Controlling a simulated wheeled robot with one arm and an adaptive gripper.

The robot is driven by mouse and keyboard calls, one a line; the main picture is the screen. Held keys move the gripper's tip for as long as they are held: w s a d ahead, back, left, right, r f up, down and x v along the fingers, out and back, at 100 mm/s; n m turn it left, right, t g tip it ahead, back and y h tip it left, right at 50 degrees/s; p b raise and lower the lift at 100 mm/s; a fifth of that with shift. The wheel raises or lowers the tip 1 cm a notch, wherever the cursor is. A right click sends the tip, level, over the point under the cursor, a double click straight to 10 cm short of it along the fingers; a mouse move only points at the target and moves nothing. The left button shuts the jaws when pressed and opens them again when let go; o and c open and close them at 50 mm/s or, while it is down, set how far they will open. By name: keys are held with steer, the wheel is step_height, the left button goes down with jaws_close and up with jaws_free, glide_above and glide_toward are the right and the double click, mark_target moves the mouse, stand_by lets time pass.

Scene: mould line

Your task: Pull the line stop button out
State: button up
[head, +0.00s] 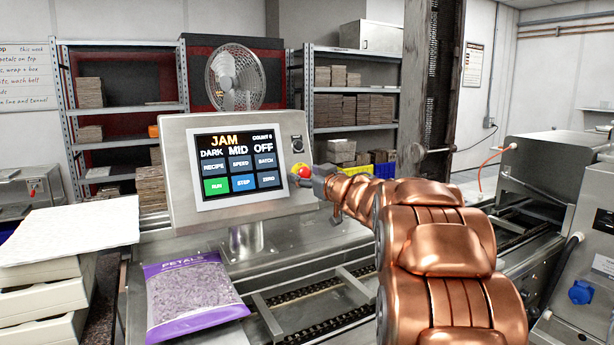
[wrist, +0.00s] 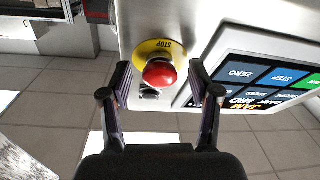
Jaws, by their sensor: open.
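The line stop button (head: 304,171) is a red mushroom head on a yellow disc at the right edge of the grey control panel (head: 180,160). In the wrist view the red button (wrist: 160,73) sits on its yellow STOP disc, between my open fingers. My gripper (head: 318,178) is at the panel's right edge, beside the button. In the wrist view its two fingers (wrist: 162,84) stand either side of the red head with gaps, apart from it. How far the button stands out is hard to tell.
A switch (head: 297,144) sits above the button. A bag of petals (head: 190,295) lies below the panel. The conveyor (head: 335,305) runs beneath my arm. A metal post (head: 432,80) stands behind it.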

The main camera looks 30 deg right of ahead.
steer(key=shift+c, duration=0.2)
jaws_close()
stand_by(0.3)
